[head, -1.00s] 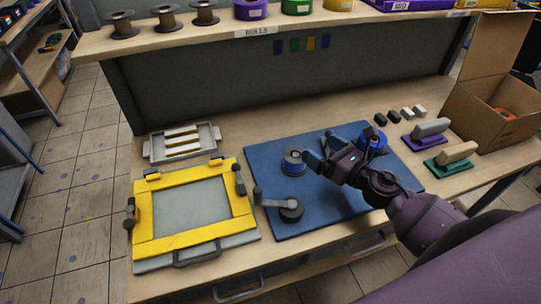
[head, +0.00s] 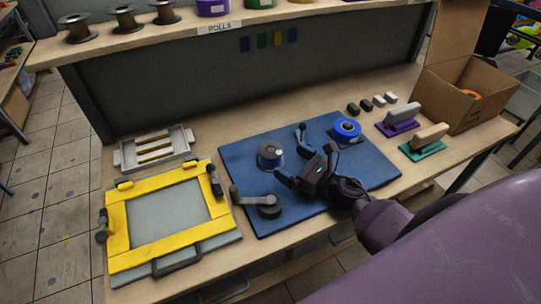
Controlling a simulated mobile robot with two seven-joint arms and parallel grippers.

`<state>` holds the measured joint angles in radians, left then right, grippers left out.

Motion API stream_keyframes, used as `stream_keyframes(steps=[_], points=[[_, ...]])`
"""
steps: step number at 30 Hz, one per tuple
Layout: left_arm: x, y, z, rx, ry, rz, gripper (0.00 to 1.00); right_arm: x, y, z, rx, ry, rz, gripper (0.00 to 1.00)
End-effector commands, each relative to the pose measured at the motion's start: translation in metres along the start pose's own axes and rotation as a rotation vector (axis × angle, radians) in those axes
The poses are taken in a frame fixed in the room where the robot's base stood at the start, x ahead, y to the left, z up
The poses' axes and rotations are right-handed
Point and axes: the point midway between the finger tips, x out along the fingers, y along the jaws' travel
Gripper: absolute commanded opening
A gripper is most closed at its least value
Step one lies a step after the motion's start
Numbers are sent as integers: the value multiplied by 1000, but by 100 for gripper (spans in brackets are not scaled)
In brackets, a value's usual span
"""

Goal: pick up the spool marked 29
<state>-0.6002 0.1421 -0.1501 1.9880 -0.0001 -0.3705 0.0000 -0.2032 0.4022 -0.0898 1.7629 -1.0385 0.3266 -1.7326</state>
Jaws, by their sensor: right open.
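A dark spool (head: 270,154) with a pale hub stands on the blue mat (head: 240,165). A bright blue roll (head: 346,130) stands on the mat further right. Three dark empty spools stand on the shelf at top left; the middle one (head: 125,18) is upright. I cannot read the number 29 on any of them. My right gripper (head: 292,157) is open and empty, low over the mat. Its fingers point left toward the dark spool, just to the spool's right. I cannot tell whether they touch it. My left gripper is not in view.
A dark crank handle (head: 258,203) sits on the mat's front left. A yellow frame (head: 119,232) and a grey tray (head: 186,139) lie to the left. The shelf (head: 170,42) overhangs the back.

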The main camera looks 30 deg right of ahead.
Motion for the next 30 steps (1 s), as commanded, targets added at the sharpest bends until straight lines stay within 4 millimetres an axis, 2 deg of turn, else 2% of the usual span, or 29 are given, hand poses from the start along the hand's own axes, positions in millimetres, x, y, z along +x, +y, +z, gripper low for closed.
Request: stream_keyframes(steps=[5,12,15,25,30], points=[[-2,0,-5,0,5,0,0,14,0,2,1,-1,0,100],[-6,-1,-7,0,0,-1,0,50,0,2,3,0,-1,100],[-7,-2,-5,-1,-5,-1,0,59,0,1,3,0,-1,100],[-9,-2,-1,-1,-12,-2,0,64,0,0,2,2,-1,100],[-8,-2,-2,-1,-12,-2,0,63,0,0,2,1,-1,74]])
